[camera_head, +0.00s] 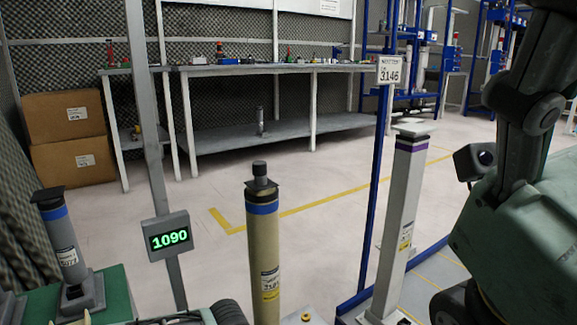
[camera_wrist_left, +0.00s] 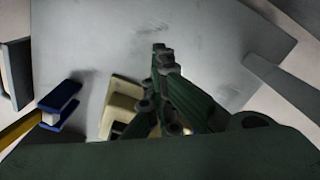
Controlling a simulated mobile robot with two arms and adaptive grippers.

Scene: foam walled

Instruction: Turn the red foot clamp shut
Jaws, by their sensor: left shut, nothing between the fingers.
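I cannot make out a red foot clamp in either view. My left gripper (camera_wrist_left: 161,52) shows in the left wrist view with its dark green fingers together and nothing between them, over a grey plate (camera_wrist_left: 215,60). A cream block (camera_wrist_left: 122,103) lies beside the fingers on the left, partly hidden by the gripper body. A blue U-shaped piece (camera_wrist_left: 59,102) sits farther left at the end of a yellow bar. In the head view a tan column (camera_head: 263,235) with a blue band stands upright in the middle. My right gripper is out of view.
A white column (camera_head: 403,210) with a purple band stands right of a blue post (camera_head: 376,170). A grey post carries a display reading 1090 (camera_head: 169,236). A workbench (camera_head: 245,69) and cardboard boxes (camera_head: 75,165) stand behind. The pale floor between is clear.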

